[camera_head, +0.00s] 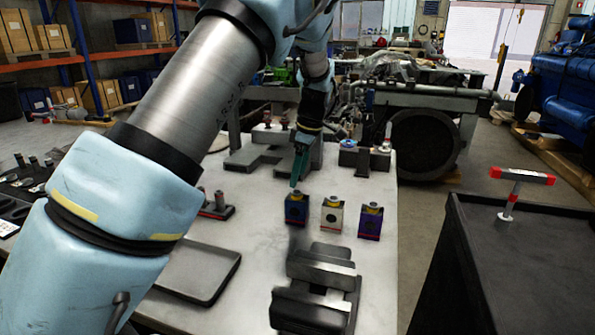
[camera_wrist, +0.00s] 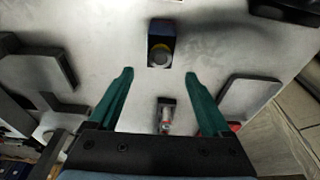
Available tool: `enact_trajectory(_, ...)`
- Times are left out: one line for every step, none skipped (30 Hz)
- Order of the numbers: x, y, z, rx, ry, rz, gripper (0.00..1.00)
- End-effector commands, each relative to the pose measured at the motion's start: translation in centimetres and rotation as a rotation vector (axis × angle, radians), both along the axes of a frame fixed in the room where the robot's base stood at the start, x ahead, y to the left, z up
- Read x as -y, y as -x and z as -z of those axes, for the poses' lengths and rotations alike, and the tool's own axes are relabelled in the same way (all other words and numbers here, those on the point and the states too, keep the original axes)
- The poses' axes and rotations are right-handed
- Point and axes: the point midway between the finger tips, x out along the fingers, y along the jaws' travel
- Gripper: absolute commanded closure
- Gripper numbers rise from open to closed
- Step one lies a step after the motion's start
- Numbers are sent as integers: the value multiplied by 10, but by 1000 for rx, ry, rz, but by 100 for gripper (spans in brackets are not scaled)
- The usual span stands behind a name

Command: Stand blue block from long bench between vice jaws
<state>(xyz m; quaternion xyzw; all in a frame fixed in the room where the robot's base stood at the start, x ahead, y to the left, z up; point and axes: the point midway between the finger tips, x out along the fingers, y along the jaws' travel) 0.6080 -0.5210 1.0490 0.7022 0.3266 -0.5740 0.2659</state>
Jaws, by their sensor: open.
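On the long bench, a dark blue block (camera_head: 297,208) with a yellow top and reddish base stands at the left of a short row. The vice (camera_head: 312,300) sits nearer the camera, with nothing visible between its jaws. My gripper (camera_head: 297,178) points down above the bench, behind and above the blue block. In the wrist view my gripper (camera_wrist: 157,88) has its green fingers wide apart and empty. A dark blue block with a yellow ring and round grey top (camera_wrist: 161,43) lies beyond the fingertips there; I cannot tell which block it is.
A cream block (camera_head: 332,214) and a purplish block (camera_head: 370,222) stand right of the blue one. A dark tray (camera_head: 200,272) lies left of the vice. Grey fixtures (camera_head: 260,155) stand behind. A dark cabinet (camera_head: 510,260) is across a floor gap at right.

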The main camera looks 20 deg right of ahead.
Motion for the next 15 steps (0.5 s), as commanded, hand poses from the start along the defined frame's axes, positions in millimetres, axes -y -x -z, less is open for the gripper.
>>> enact_trajectory(1, 0, 1, 1, 0, -4, 18)
enact_trajectory(0, 0, 2, 1, 0, -5, 18)
enact_trajectory(0, 0, 4, 1, 0, -4, 18)
enact_trajectory(0, 0, 5, 1, 1, -4, 18)
enact_trajectory(0, 0, 7, 1, 1, -4, 18)
enact_trajectory(0, 0, 10, 0, 0, -3, 18)
enact_trajectory(0, 0, 13, 0, 0, -3, 18)
enact_trajectory(0, 0, 15, 0, 0, -3, 18)
enact_trajectory(0, 0, 19, 0, 0, -3, 18)
enact_trajectory(0, 0, 22, 0, 0, -3, 18)
enact_trajectory(0, 0, 25, 0, 0, -2, 18)
enact_trajectory(-1, 0, 30, 0, 1, -2, 18)
enact_trajectory(-1, 0, 33, 0, 1, -2, 18)
enact_trajectory(-1, 0, 36, 0, 1, -2, 18)
enact_trajectory(-1, 0, 41, -1, 0, -2, 18)
